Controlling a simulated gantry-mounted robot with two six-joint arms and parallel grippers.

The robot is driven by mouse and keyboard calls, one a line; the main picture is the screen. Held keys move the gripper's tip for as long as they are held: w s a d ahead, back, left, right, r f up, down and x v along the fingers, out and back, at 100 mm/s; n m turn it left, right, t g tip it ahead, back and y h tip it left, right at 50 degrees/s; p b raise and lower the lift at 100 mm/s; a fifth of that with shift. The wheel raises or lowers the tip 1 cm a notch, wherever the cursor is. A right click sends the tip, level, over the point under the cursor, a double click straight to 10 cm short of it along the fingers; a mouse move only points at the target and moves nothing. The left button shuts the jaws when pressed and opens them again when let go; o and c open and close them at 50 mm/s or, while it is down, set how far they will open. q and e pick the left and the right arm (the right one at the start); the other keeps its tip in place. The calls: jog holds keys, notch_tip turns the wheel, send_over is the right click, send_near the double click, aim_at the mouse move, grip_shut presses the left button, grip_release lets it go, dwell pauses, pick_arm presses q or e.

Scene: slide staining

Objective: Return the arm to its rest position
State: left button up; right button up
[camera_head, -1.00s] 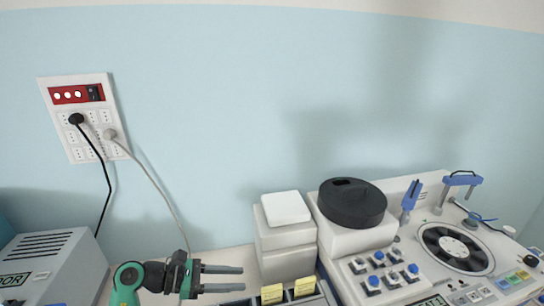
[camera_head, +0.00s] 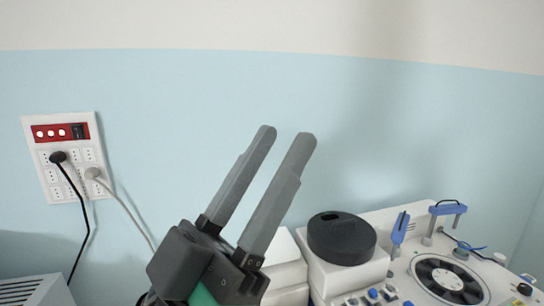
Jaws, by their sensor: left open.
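My left gripper (camera_head: 286,138) is large in the lower middle of the head camera view. Its two grey fingers point up and to the right. They are apart with nothing between them, so it is open and empty. Part of my green and black left arm shows below it at the bottom edge. The gripper stands in front of the wall and hides part of a white box (camera_head: 286,250). My right arm and gripper are not in view.
A white machine with a black round lid (camera_head: 341,238), a dark rotor (camera_head: 447,280) and blue-handled parts (camera_head: 400,228) stands at the lower right. A wall socket panel (camera_head: 86,132) with plugged cables is at the left. A grey box (camera_head: 36,290) shows at the lower left.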

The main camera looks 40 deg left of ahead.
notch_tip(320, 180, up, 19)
jog(key=p, duration=1.8)
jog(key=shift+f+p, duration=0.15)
jog(key=shift+p, duration=0.25)
